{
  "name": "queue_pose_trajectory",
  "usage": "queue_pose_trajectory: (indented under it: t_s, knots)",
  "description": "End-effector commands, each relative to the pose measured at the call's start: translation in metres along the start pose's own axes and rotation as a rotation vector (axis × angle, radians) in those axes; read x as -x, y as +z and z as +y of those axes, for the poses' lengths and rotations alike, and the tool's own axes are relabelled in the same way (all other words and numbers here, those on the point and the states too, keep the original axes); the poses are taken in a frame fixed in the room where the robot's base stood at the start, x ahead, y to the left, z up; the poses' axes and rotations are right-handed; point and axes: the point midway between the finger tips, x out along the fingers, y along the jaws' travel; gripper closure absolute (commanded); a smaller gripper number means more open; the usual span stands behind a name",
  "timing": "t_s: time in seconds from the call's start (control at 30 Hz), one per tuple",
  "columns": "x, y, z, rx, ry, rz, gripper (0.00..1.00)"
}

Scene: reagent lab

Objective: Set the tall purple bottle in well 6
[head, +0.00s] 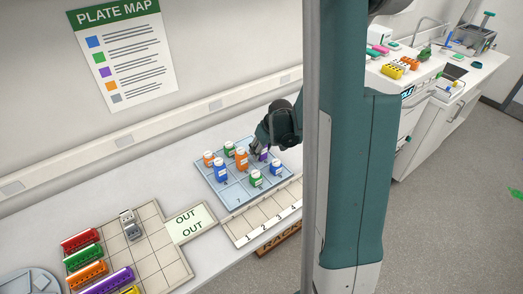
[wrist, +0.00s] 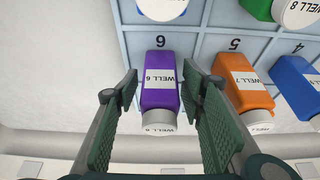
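The tall purple bottle (wrist: 158,82) has a white cap and a label reading WELL 6. In the wrist view it stands beside the printed number 6 on the pale blue well tray (wrist: 192,46). My gripper (wrist: 163,105) is open, with one green finger on each side of the bottle and gaps between. In the head view my gripper (head: 256,151) is low over the back right of the tray (head: 231,199). The purple bottle (head: 264,155) is partly hidden there by my gripper. I cannot tell whether its base rests on the tray.
An orange bottle (wrist: 248,91) stands close beside my right finger in the wrist view, with a blue bottle (wrist: 296,85) beyond. Other bottles stand around the tray. A numbered rack (head: 262,221) lies in front. An OUT pad (head: 190,223) and colored racks are at left.

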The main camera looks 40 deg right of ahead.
Motion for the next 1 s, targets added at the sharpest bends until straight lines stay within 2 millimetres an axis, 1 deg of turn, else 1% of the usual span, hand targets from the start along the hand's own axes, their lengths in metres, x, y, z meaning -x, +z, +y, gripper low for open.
queue_pose_trajectory:
  t_s: [0.27, 0.47, 0.67, 1.0]
  knots:
    - [0.001, 0.0, 0.0, 0.0, 0.0, 0.0, 0.6]
    - [0.006, -0.001, 0.0, 0.0, 0.0, 0.0, 0.6]
    - [0.02, -0.001, 0.0, 0.0, 0.0, 0.0, 0.6]
    - [0.052, -0.001, 0.0, 0.0, 0.0, 0.0, 0.6]
